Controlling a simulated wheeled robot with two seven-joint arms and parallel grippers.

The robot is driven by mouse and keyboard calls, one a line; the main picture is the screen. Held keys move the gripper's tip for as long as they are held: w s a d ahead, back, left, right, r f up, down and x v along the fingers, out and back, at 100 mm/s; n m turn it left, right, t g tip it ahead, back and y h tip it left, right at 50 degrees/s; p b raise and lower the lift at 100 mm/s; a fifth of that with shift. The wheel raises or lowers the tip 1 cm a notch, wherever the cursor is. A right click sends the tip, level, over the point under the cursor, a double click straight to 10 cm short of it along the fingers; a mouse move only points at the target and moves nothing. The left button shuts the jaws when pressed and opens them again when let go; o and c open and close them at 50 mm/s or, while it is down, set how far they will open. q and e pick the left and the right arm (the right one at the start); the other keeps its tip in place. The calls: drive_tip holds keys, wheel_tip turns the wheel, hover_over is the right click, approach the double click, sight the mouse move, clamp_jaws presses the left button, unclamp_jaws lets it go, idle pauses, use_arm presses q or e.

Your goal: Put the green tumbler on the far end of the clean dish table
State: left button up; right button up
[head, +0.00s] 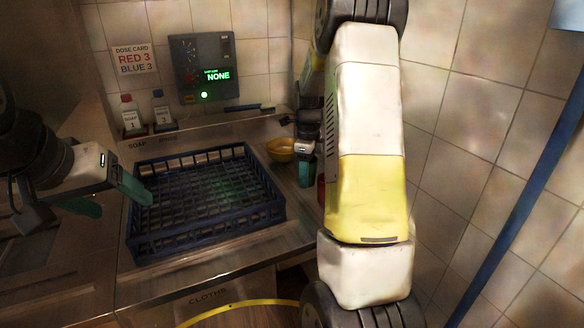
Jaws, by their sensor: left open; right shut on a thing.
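My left gripper (124,204) is open and empty at the left edge of the blue dish rack (135,243), its teal fingers spread apart. My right gripper (306,180) points down at the right end of the steel counter (218,252), right of the rack and next to a yellow bowl (280,150). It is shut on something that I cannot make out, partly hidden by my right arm. Dark green shows at its fingers, but I cannot tell finger from tumbler there. I cannot pick out the green tumbler for certain anywhere else.
A small red thing (320,190) shows beside my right arm. A control panel (204,68) is on the wall. My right arm hides the counter's right end.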

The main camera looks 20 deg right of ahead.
drive_tip(key=w+d, duration=0.1)
drive_tip(key=w, duration=0.1)
drive_tip(key=w+d, duration=0.2)
drive_tip(key=w, duration=0.1)
drive_tip(key=shift+w+f, duration=0.3)
drive_tip(key=shift+w, duration=0.05)
drive_tip(key=shift+w+f, duration=0.15)
drive_tip(key=shift+f, duration=1.6)
drive_tip(key=shift+f, duration=0.2)
drive_tip(key=o, duration=1.4)
